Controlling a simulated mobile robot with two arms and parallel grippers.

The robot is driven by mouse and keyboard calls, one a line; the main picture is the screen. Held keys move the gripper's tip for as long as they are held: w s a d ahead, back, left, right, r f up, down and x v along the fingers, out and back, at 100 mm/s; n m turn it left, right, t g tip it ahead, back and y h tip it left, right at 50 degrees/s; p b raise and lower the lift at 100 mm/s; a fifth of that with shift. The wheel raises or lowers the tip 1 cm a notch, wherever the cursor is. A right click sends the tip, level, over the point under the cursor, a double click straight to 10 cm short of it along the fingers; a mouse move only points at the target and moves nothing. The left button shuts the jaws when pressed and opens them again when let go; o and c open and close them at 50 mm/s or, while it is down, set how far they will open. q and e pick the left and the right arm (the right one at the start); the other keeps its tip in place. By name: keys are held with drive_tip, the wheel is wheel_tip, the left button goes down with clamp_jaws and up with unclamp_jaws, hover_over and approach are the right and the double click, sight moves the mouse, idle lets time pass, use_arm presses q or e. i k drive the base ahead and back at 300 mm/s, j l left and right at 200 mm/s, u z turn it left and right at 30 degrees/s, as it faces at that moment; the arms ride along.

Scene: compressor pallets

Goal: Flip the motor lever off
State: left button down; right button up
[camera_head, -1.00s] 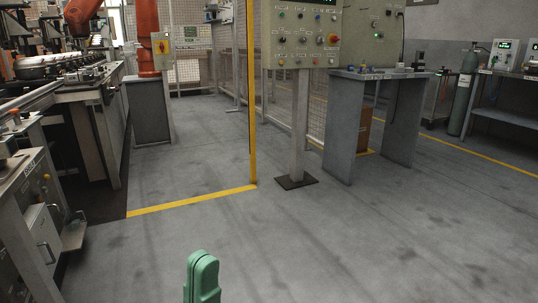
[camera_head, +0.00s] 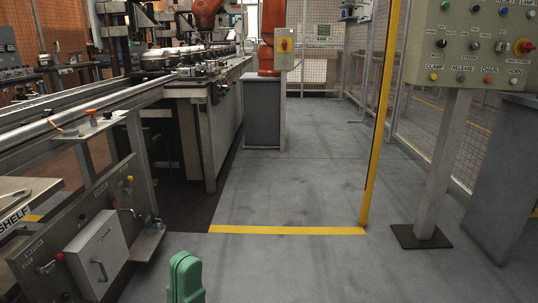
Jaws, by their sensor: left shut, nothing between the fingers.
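My left gripper (camera_head: 186,276) is green and stands up from the bottom edge, left of centre. It is shut and empty, apart from everything else, over the floor. I cannot single out the motor lever for sure. A small lever with a red knob (camera_head: 57,257) sits on the tilted grey panel (camera_head: 25,262) at lower left, with labels too small to read. My right gripper is not in view.
A conveyor line (camera_head: 70,112) runs along the left. A yellow post (camera_head: 379,120) and mesh fence (camera_head: 430,120) stand at the right. A yellow line (camera_head: 290,230) crosses the floor. The grey floor (camera_head: 290,270) in front is clear.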

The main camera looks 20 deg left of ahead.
sight(59, 257)
drive_tip(key=i+u, duration=0.6)
drive_tip(key=u, duration=0.2)
drive_tip(key=i+l+u, duration=0.15)
drive_tip(key=i+u, duration=0.25)
drive_tip(key=i+l+u, duration=0.15)
drive_tip(key=u, duration=0.25)
drive_tip(key=i+l+u, duration=0.2)
drive_tip(key=i+l, duration=0.1)
drive_tip(key=l, duration=0.05)
